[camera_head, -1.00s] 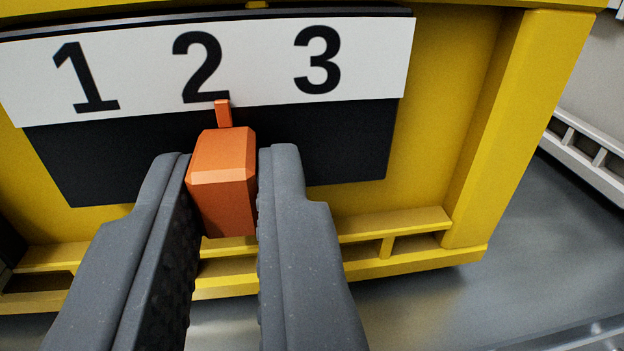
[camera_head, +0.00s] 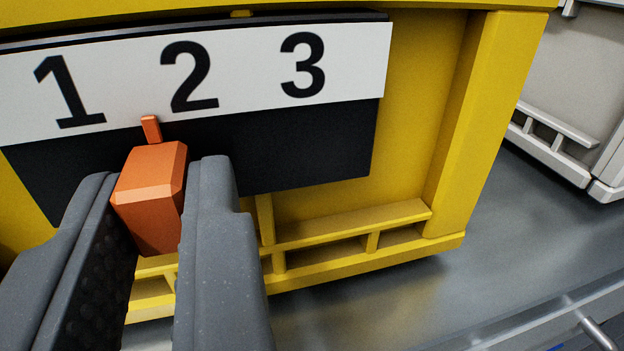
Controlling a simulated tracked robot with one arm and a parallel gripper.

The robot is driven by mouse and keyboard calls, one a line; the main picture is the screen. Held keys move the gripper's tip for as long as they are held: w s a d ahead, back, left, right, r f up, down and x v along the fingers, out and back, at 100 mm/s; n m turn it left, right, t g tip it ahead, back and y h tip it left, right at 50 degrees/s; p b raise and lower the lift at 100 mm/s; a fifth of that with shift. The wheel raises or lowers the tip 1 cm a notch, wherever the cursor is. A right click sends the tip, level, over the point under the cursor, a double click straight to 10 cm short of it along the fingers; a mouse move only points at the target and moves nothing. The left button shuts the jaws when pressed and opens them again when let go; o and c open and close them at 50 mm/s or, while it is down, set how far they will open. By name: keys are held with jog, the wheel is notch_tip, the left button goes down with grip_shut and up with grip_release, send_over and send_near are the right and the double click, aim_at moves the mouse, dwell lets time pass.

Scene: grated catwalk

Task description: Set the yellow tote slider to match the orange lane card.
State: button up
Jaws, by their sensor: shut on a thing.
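The yellow tote (camera_head: 410,110) fills most of the view. On its front is a white strip (camera_head: 350,60) with the numbers 1, 2 and 3, above a black plate (camera_head: 310,150). The orange slider (camera_head: 150,195) sits in front of the black plate. Its small pointer (camera_head: 151,128) stands between 1 and 2, a little nearer 2. My gripper (camera_head: 155,175) is shut on the slider, with one dark finger on each side of it. The orange lane card is not in view.
A pale grey tote (camera_head: 580,80) stands at the right, apart from the yellow one. Grey floor (camera_head: 480,240) lies between and in front of them. A metal rail (camera_head: 560,310) crosses the lower right corner.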

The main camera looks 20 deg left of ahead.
jog(key=shift+s+a+b, duration=0.3)
jog(key=shift+s+a, duration=0.25)
jog(key=shift+a, duration=0.15)
dwell(0.5)
jog(key=o, duration=0.6)
jog(key=shift+c, duration=0.2)
jog(key=v, duration=0.7)
dwell(0.4)
jog(key=shift+w, duration=0.1)
